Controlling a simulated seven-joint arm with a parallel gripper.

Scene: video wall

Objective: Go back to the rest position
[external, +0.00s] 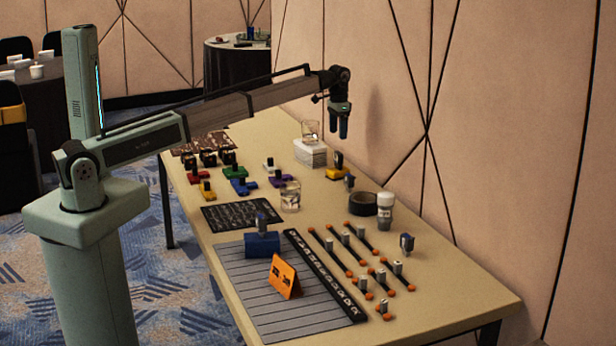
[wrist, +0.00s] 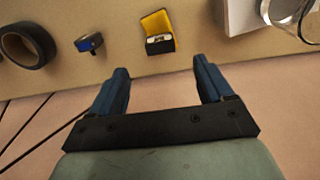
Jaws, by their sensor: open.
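My gripper (external: 338,122) hangs in the air above the far end of the table, near the wall, with its fingers pointing down. In the wrist view my gripper (wrist: 165,88) shows two blue fingers wide apart with nothing between them. My arm stretches from its base at the left across the table. Below and ahead of the fingers a yellow holder with a dark and silver piece (wrist: 160,38) sits on the table; it also shows in the external view (external: 337,170).
The table (external: 440,290) holds a white box (external: 310,153) with a glass on it, a black tape roll (external: 363,204), a white-labelled jar (external: 385,212), a second glass (external: 290,196), several coloured holders, an orange card (external: 285,277) and orange-ended rods. The wall (external: 480,150) is close behind my gripper.

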